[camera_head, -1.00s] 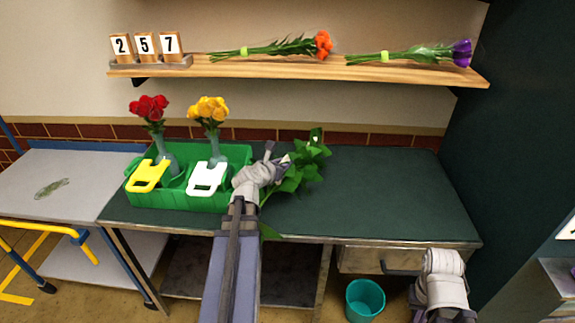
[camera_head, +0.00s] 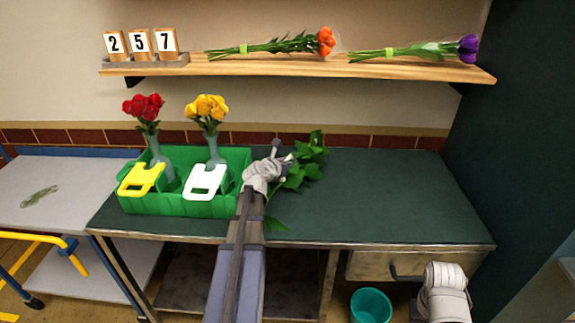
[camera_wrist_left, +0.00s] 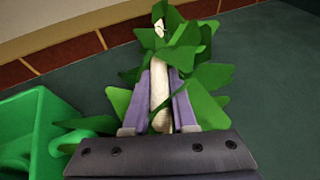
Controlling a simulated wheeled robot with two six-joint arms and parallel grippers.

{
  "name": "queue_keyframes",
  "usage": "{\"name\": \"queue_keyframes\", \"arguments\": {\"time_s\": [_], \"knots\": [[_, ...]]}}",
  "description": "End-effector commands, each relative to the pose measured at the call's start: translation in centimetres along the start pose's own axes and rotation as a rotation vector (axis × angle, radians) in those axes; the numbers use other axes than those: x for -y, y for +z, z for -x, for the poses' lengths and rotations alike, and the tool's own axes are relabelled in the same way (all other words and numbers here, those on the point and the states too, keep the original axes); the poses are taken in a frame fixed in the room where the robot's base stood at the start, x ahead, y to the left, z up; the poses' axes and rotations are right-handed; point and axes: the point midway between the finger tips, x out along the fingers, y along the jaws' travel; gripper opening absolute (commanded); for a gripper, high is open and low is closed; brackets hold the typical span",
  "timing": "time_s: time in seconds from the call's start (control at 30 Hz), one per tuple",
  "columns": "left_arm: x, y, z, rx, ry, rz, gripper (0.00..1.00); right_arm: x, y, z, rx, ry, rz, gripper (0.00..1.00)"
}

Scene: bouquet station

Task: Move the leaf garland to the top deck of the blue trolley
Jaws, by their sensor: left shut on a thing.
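The leaf garland (camera_head: 310,158) is a bunch of green leaves on the dark green bench top, right of the green crate. My left gripper (camera_head: 279,160) is at the garland, and the wrist hides part of it. In the left wrist view my left gripper (camera_wrist_left: 161,97) is shut on the pale stem of the garland (camera_wrist_left: 205,80), with leaves on both sides of the fingers. The blue trolley (camera_head: 75,188) stands at the left; its grey top deck carries a small green sprig (camera_head: 39,196). My right arm shows at the lower right, its fingers out of view.
The green crate (camera_head: 180,207) holds vases with red roses (camera_head: 143,106) and yellow roses (camera_head: 206,107), plus a yellow tag and a white tag. It stands between garland and trolley. A shelf (camera_head: 300,66) with two bouquets is above. A teal bucket (camera_head: 371,305) is below.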

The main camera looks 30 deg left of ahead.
Motion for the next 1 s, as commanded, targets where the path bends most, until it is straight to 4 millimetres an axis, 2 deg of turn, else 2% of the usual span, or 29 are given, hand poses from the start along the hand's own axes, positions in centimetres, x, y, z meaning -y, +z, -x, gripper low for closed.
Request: {"name": "queue_keyframes", "arguments": {"time_s": [0.23, 0.27, 0.53, 0.83, 1.0], "knots": [[0.0, -0.2, 0.0, 0.001, 0.000, 0.001, 0.00, 0.0, 0.0, -0.2, 0.000, 0.000, 0.000, 0.00], [0.0, -0.2, 0.0, 0.000, 0.000, 0.000, 0.26, 0.0, 0.0, -0.2, 0.000, 0.000, 0.000, 0.00], [0.0, -0.1, 0.0, 0.000, 0.000, 0.000, 0.55, 0.0, 0.0, -0.1, 0.000, 0.000, 0.000, 0.00], [0.0, 0.2, 0.2, 0.000, 0.000, 0.000, 0.55, 0.0, 0.0, 0.3, 0.000, 0.000, 0.000, 0.00], [0.1, 0.3, 3.1, 0.000, 0.002, 0.003, 0.55, -0.1, 0.1, 1.4, 0.000, 0.000, 0.000, 0.00]]}}
